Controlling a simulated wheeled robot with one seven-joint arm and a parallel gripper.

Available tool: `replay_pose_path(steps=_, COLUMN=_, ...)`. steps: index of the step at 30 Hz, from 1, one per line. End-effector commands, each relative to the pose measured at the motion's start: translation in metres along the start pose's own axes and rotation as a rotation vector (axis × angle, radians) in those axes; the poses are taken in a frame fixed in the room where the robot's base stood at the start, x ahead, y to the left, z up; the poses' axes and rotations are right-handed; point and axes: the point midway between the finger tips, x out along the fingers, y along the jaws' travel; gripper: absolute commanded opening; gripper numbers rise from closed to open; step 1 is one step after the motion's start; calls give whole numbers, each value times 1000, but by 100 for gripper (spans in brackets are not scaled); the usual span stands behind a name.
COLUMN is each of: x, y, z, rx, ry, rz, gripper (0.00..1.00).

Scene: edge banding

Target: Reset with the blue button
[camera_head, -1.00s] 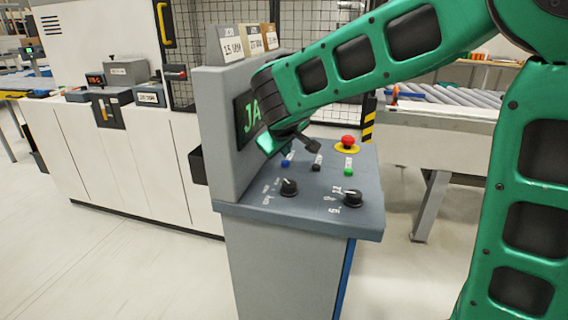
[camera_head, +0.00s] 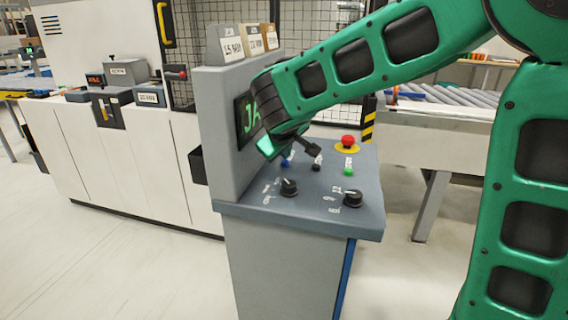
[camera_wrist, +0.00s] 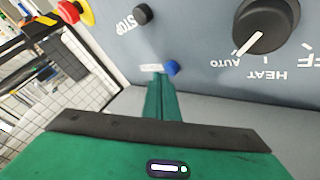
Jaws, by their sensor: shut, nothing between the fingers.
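In the wrist view the blue button (camera_wrist: 172,68) shows beside a small white label. My gripper (camera_wrist: 161,80) is shut and empty, its green fingers pointing at the panel. Their tips appear right next to the blue button and the label; I cannot tell whether they touch. In the head view my gripper (camera_head: 269,153) is low over the panel's left side, in front of the screen showing "JA".
Two black knobs (camera_head: 289,187) (camera_head: 353,198) sit nearer the front edge. The screen panel (camera_head: 222,130) rises at the left.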

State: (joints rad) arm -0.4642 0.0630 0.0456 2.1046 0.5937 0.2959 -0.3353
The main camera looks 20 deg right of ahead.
Motion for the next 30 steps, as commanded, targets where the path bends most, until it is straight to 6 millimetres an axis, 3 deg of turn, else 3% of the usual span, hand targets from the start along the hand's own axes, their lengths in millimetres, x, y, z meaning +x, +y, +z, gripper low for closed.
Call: replay_pose_path(steps=30, x=5, y=-4, z=4, rx=-1, ry=0, rz=0, gripper=0)
